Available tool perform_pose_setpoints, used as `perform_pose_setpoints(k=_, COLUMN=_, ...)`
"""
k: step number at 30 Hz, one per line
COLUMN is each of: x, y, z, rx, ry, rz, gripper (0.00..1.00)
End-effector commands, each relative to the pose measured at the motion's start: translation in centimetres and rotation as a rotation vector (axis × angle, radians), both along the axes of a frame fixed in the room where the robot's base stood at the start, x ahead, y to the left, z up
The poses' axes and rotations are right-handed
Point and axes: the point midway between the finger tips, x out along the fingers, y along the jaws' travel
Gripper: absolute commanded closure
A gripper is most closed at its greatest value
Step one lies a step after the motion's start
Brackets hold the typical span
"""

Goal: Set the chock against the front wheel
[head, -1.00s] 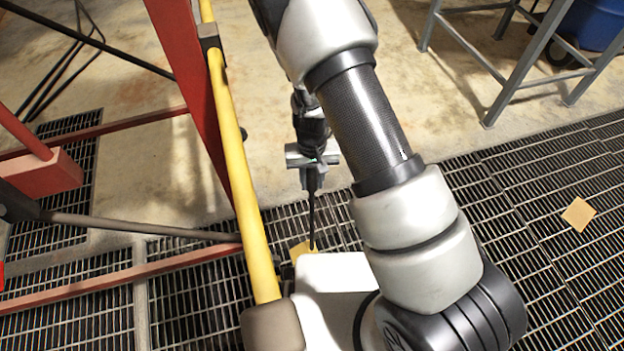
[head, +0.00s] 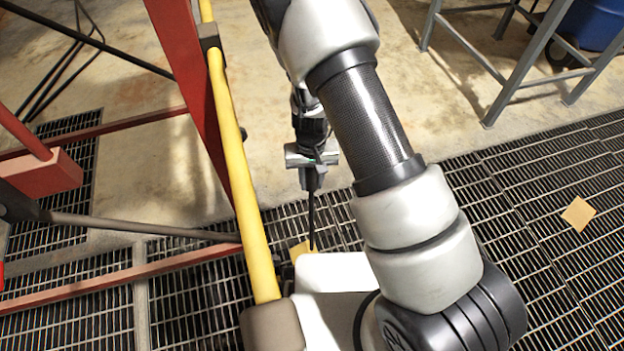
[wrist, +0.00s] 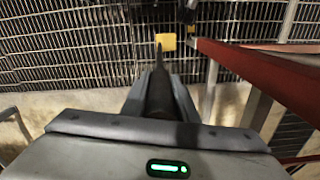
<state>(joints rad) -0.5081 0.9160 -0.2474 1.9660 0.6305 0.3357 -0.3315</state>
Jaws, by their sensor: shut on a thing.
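My gripper (head: 312,186) points down over the floor grating, left of my arm's near links. It is shut on a dark, thin, rod-shaped thing (head: 312,222), which also shows between the jaws in the wrist view (wrist: 159,92). Its tip appears close to a yellow square piece (head: 300,250) on the grating; I cannot tell if they touch. That piece shows just past the tip in the wrist view (wrist: 166,42). I cannot make out a chock clearly. A small dark wheel (head: 562,52) under a blue container is at the top right; I cannot tell if it is the front wheel.
A yellow rail (head: 238,170) and a red post (head: 190,90) stand close left of my gripper. Red beams (wrist: 275,80) lie at the right in the wrist view. A grey metal stand (head: 500,75) is at upper right. A tan square (head: 578,214) lies on open grating.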

Motion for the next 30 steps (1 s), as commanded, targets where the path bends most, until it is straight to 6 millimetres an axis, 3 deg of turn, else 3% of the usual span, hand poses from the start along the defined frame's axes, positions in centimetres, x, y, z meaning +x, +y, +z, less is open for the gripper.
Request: perform_pose_setpoints(k=30, x=-0.2, y=1.6, z=0.3, rx=0.002, ry=-0.005, rz=0.001, gripper=1.00)
